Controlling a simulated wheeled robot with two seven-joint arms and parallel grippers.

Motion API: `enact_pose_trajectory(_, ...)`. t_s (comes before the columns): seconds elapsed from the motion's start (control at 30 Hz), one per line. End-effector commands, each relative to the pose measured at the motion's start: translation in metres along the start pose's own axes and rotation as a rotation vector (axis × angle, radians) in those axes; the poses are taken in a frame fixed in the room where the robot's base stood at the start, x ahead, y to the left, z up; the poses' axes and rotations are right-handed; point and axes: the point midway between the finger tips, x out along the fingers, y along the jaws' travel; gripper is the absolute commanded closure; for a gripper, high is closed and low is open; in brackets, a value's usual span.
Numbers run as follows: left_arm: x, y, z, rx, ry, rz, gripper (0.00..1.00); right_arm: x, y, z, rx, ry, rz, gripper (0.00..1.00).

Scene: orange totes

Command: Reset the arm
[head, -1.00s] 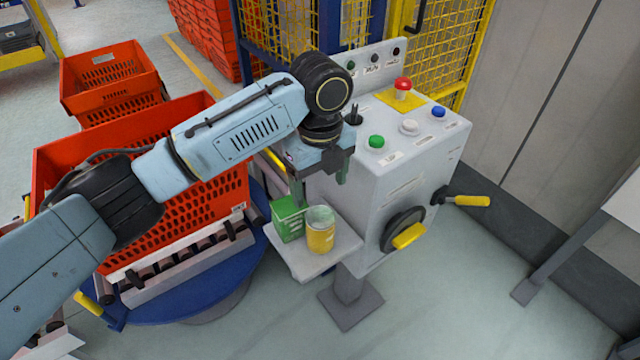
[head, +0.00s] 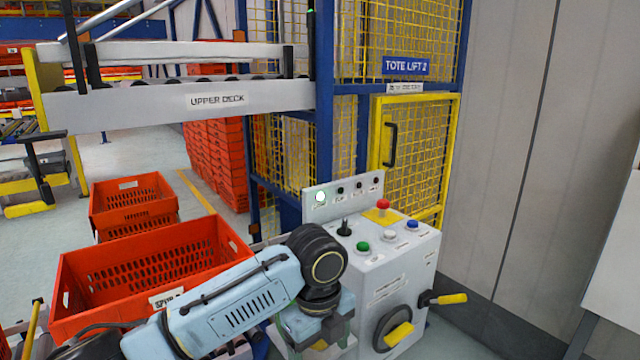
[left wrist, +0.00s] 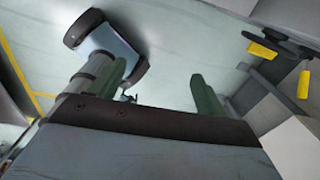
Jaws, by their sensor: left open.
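My left arm comes in from the lower left in the head view, in front of the grey control console (head: 400,270). My left gripper (head: 318,340) hangs at its end beside the console's left side, with its fingertips low in the picture and largely cut off. In the left wrist view the two fingers of my left gripper (left wrist: 158,88) stand wide apart, with only floor visible between them and nothing held. A small yellow patch shows behind the gripper in the head view; what it belongs to is mostly hidden. My right gripper is not in view.
An orange tote (head: 200,262) stands left of the console, with another orange tote (head: 130,200) behind. The upper deck conveyor (head: 130,108) crosses above them. A yellow mesh cage (head: 415,160) stands behind the console. Yellow handles (head: 450,299) stick out from the console.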

Motion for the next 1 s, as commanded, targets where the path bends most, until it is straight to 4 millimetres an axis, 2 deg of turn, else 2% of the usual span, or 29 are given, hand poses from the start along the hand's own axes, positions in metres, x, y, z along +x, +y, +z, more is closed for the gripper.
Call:
enact_pose_trajectory(0.13, 0.018, 0.004, -0.016, -0.075, 0.043, -0.039, 0.24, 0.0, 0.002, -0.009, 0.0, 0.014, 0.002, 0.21)
enact_pose_trajectory(0.3, 0.038, 0.011, -0.035, -0.193, 0.097, -0.092, 0.24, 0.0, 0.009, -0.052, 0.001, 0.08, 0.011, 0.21)
enact_pose_trajectory(0.33, 0.041, 0.012, -0.039, -0.218, 0.109, -0.102, 0.24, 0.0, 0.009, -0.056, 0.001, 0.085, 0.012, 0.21)
enact_pose_trajectory(0.43, 0.055, 0.02, -0.051, -0.329, 0.154, -0.14, 0.24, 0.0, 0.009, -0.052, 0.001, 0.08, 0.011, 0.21)
enact_pose_trajectory(0.57, 0.074, 0.038, -0.067, -0.548, 0.229, -0.196, 0.24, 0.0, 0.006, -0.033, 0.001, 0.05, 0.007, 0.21)
enact_pose_trajectory(0.77, 0.101, 0.082, -0.075, -0.977, 0.317, -0.265, 0.24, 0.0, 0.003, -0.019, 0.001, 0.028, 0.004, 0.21)
enact_pose_trajectory(0.87, 0.113, 0.113, -0.073, -1.21, 0.336, -0.285, 0.24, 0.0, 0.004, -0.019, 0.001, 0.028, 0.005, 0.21)
enact_pose_trajectory(1.0, 0.127, 0.168, -0.068, -1.542, 0.323, -0.305, 0.24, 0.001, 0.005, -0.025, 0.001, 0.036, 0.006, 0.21)
